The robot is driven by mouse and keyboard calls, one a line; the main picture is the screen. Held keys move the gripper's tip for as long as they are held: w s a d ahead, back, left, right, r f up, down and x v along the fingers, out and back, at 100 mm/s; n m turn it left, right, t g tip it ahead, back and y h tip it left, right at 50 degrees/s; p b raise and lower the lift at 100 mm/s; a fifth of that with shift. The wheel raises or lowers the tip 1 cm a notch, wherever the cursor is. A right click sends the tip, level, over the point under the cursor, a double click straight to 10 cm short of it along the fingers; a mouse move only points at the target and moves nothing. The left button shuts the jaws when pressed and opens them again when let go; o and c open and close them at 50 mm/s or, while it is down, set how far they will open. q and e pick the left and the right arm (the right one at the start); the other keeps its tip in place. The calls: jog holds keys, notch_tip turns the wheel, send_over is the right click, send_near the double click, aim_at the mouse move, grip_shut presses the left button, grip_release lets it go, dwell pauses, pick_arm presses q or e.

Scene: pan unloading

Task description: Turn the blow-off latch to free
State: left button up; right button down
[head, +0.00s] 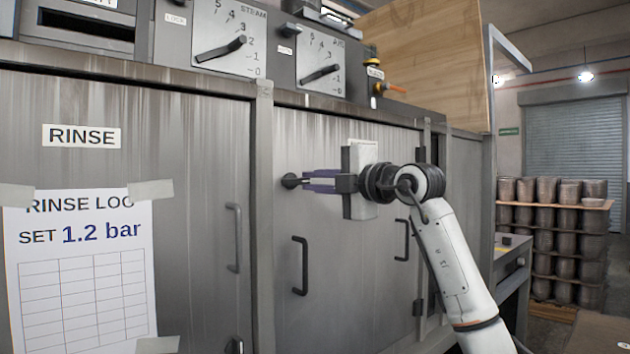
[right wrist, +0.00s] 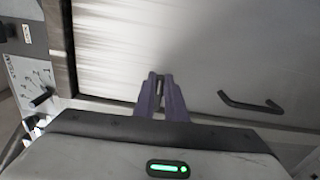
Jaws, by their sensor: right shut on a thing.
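A dark round knob (head: 290,181) with a short stem stands out from the steel door below the right-hand dial in the head view. My right gripper (head: 308,182) comes at it from the right, with its purple fingers shut on the stem. In the right wrist view the fingers (right wrist: 160,80) close around a small dark grey piece (right wrist: 159,87). Most of that piece is hidden between the fingers. No label beside the knob can be read, so I cannot tell its set position. My left gripper is not in view.
Two dials (head: 228,38) with black pointers sit above the doors; the second dial (head: 320,66) is above the knob. A black door handle (head: 300,266) is below my gripper. An orange-handled valve (head: 390,88) is at upper right. Stacked pans (head: 553,240) stand farther right.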

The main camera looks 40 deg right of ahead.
jog(key=shift+f+m, duration=0.1)
jog(key=shift+m, duration=0.3)
jog(key=c, duration=1.8)
grip_release()
jog(key=s+b, duration=0.2)
jog(key=s, duration=0.8)
jog(key=shift+s+d, duration=0.15)
jog(key=shift+d, duration=0.25)
